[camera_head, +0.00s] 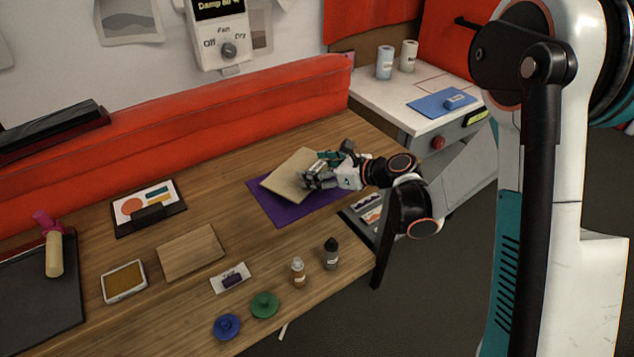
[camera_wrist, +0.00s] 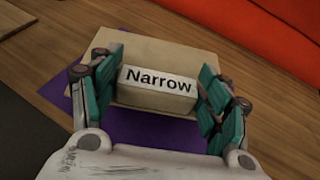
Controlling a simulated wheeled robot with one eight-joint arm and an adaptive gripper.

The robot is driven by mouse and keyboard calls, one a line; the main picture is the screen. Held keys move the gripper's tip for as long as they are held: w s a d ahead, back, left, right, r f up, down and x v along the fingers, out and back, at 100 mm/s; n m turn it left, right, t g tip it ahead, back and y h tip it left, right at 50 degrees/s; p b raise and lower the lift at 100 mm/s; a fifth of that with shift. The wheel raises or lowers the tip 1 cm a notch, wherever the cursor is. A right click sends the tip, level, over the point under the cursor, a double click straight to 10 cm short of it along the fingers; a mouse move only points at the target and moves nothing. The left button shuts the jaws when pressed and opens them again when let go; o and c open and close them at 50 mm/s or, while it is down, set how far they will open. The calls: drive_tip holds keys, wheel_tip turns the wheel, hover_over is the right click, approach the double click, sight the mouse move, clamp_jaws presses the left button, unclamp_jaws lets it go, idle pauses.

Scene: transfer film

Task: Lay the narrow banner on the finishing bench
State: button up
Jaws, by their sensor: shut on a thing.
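A beige block labelled "Narrow" (camera_wrist: 158,80) sits between the teal fingers of my gripper (camera_wrist: 158,88) in the wrist view. My gripper is shut on this block. A flat tan panel (camera_wrist: 180,50) shows around and behind the block, and a purple sheet (camera_wrist: 130,142) shows beneath. In the head view my gripper (camera_head: 320,177) is at the right edge of the tan panel (camera_head: 287,176), over the purple sheet (camera_head: 278,213) at the right end of the wooden bench (camera_head: 350,120). The block is mostly hidden there. I cannot tell whether the panel touches the sheet.
A white bench (camera_head: 372,99) at the back right holds a blue sheet (camera_head: 428,104) and two rolls. Two bottles, a green disc (camera_head: 264,304), a blue disc (camera_head: 227,326), a small card, a tan board (camera_head: 185,255) and an ink pad (camera_head: 124,282) occupy the wooden bench. A red padded bar runs behind.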

drive_tip(key=shift+f+b, duration=0.6)
drive_tip(key=shift+f, duration=1.3)
drive_tip(key=shift+f, duration=0.1)
drive_tip(key=shift+f, duration=0.1)
drive_tip(key=o, duration=1.1)
drive_tip(key=shift+r, duration=0.25)
drive_tip(key=p+v, duration=0.3)
drive_tip(key=v, duration=0.9)
